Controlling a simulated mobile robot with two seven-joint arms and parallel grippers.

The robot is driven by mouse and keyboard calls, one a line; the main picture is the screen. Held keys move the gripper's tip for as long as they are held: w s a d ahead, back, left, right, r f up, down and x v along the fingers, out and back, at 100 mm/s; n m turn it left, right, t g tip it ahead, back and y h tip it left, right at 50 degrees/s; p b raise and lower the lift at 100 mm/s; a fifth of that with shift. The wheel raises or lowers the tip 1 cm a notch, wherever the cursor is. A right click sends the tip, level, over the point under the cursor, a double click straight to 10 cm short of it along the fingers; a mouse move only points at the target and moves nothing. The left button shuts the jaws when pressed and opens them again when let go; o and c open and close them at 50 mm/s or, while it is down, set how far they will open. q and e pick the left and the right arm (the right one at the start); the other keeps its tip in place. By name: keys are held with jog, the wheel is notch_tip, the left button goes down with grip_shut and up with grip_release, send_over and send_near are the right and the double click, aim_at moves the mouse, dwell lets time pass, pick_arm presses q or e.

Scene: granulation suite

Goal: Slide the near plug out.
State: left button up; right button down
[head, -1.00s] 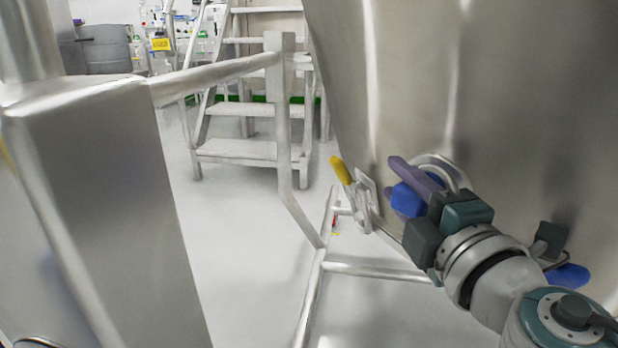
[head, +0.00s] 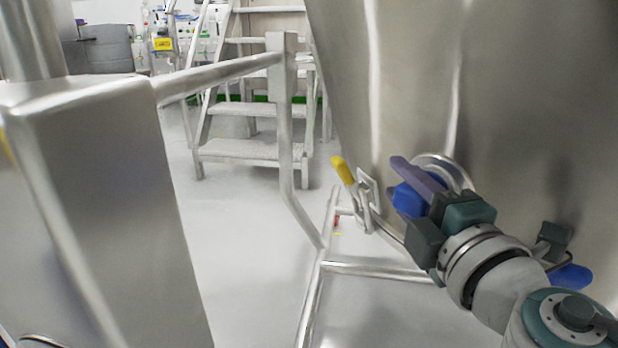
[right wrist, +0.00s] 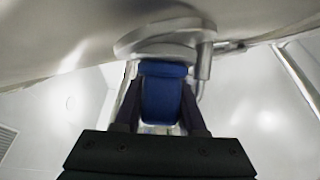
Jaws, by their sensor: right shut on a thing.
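A blue plug (head: 409,199) sits at a round metal fitting (head: 450,168) low on the large steel vessel. My right gripper (head: 413,193) is shut on the plug, with one dark purple finger on each side of it. In the right wrist view the blue plug (right wrist: 163,98) fills the space between the two fingers, with the round fitting (right wrist: 160,38) just beyond it. The plug's far end is hidden, so I cannot tell how deep it sits. A second blue piece (head: 570,277) shows at the right, partly behind my right arm. My left gripper is out of view.
The steel vessel (head: 400,70) fills the right side. A yellow-handled valve (head: 343,170) and floor-level pipe frame (head: 375,270) lie left of my gripper. A steel post with a rail (head: 110,200) stands at left, steps (head: 250,150) behind. Open floor lies between.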

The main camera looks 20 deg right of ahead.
jog(key=shift+f, duration=0.1)
jog(key=a, duration=0.1)
jog(key=s+a, duration=0.1)
jog(key=a, duration=0.1)
jog(key=c, duration=0.9)
grip_release()
jog(key=shift+a, duration=0.1)
jog(key=shift+o, duration=0.7)
jog(key=shift+a, duration=0.1)
